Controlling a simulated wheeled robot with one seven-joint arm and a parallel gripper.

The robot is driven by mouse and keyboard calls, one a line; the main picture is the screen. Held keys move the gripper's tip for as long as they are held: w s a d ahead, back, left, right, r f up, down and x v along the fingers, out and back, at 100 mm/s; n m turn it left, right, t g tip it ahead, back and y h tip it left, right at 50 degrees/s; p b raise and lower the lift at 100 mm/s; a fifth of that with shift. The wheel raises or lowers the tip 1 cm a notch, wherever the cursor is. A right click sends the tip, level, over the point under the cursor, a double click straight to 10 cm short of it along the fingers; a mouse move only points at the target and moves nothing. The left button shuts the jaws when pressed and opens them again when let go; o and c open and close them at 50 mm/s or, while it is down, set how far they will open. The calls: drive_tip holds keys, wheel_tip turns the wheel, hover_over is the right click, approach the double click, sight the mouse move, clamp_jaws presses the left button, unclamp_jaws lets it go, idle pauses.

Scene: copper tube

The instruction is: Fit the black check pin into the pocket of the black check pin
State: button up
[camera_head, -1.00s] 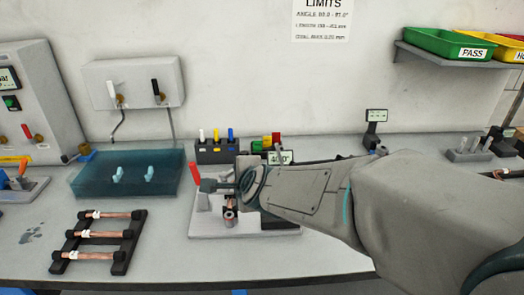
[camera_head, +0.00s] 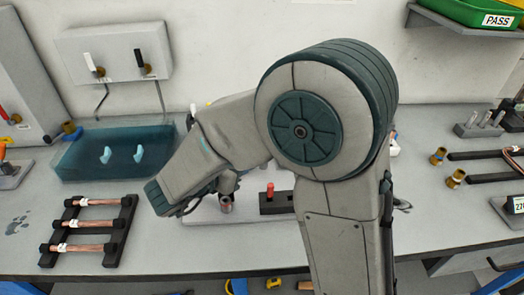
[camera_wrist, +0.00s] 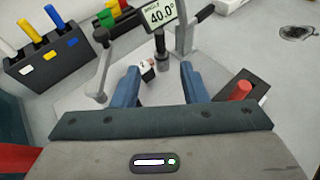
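I cannot clearly make out the black check pin or its pocket. In the wrist view, a dark upright post (camera_wrist: 160,42) stands in front of the angle display; I cannot tell whether it is a pin. My gripper (camera_wrist: 158,82) is open over the bending fixture's grey plate (camera_wrist: 75,103). A small piece with a white marked face (camera_wrist: 147,68) shows between the fingers, with clear space on both sides. A black rack (camera_wrist: 45,62) at the left holds white, yellow and blue pins.
A display reading 40.0 (camera_wrist: 163,12) and a grey lever (camera_wrist: 97,70) stand near the gripper. A red pin (camera_wrist: 243,90) stands in a black block to the right. A tube rack (camera_head: 90,230) and a blue tank (camera_head: 75,160) lie left in the head view.

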drive_tip(key=p+x, duration=0.2)
drive_tip(key=x, duration=1)
clamp_jaws()
